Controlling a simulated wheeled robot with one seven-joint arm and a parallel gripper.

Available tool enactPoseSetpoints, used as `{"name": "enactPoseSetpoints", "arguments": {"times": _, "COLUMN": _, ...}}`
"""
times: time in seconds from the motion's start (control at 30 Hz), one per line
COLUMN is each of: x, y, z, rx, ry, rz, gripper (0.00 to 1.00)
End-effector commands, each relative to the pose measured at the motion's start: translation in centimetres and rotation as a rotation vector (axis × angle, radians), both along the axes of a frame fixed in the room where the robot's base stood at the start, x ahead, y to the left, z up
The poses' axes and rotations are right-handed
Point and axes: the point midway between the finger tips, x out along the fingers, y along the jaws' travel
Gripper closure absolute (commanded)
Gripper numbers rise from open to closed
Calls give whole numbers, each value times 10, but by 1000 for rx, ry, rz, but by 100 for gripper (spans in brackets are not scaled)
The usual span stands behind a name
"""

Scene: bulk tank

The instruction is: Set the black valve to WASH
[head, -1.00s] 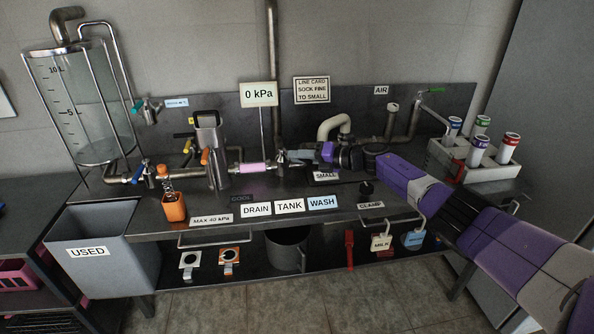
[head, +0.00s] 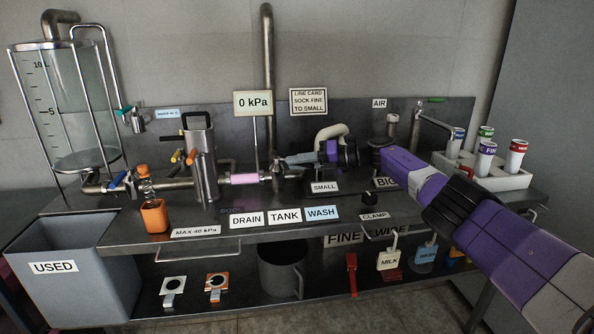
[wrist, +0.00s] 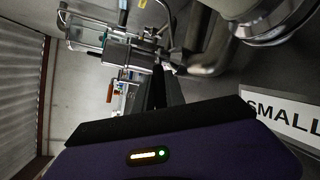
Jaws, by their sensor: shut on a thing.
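The three-way valve (head: 277,172) sits on the pipe run, right of the pink sight section. Its black handle is largely hidden at my gripper (head: 288,162), so its exact angle is hard to read. My gripper comes in from the right, fingers pointing left, and is shut on the handle. In the wrist view a dark bar (wrist: 158,88) runs from my gripper toward the pipework. The WASH label (head: 321,213) is on the bench front, right of the TANK label (head: 285,215) and the DRAIN label (head: 246,219).
A gauge sign (head: 253,103) reads 0 kPa above the valve. A steel filter housing (head: 201,165) with coloured levers stands to the left. A rack (head: 500,178) of capped tubes stands right.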

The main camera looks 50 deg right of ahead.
Motion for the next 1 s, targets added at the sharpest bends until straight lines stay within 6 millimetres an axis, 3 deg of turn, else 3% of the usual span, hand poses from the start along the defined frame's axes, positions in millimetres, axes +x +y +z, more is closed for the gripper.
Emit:
{"name": "enactPoseSetpoints", "arguments": {"times": 0.47, "x": 1, "y": 2, "z": -3, "rx": -2, "ry": 3, "rz": 4, "gripper": 100}}
{"name": "enactPoseSetpoints", "arguments": {"times": 0.5, "x": 1, "y": 2, "z": -3, "rx": -2, "ry": 3, "rz": 4, "gripper": 77}}
{"name": "enactPoseSetpoints", "arguments": {"times": 0.57, "x": 1, "y": 2, "z": -2, "rx": -1, "ry": 2, "rz": 4, "gripper": 65}}
{"name": "enactPoseSetpoints", "arguments": {"times": 1.0, "x": -7, "y": -5, "z": 2, "rx": -1, "ry": 0, "rz": 2, "gripper": 63}}
